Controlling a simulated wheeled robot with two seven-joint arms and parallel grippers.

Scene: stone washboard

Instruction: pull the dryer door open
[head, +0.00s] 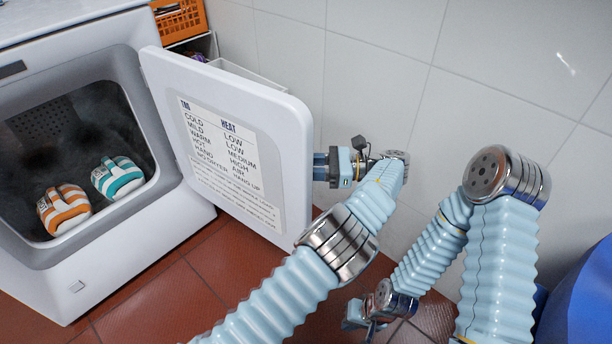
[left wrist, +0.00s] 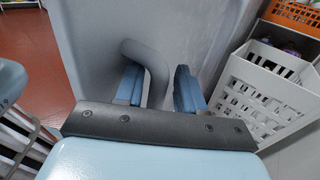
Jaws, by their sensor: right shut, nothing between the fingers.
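The white dryer door (head: 240,130) stands swung wide open, its label side facing the head camera. My left gripper (head: 322,168) is at the door's outer side, near its right edge. In the left wrist view a grey curved handle (left wrist: 152,68) on the door passes between the two blue fingers of my left gripper (left wrist: 158,88). The fingers are apart, with a gap beside the handle. My right gripper (head: 360,318) is low at the bottom of the head view, shut and empty, away from the door.
An orange basket (head: 180,18) and a white basket (left wrist: 262,95) stand behind the door. A tiled wall (head: 400,80) is close behind. A blue object (head: 585,300) is at the right.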

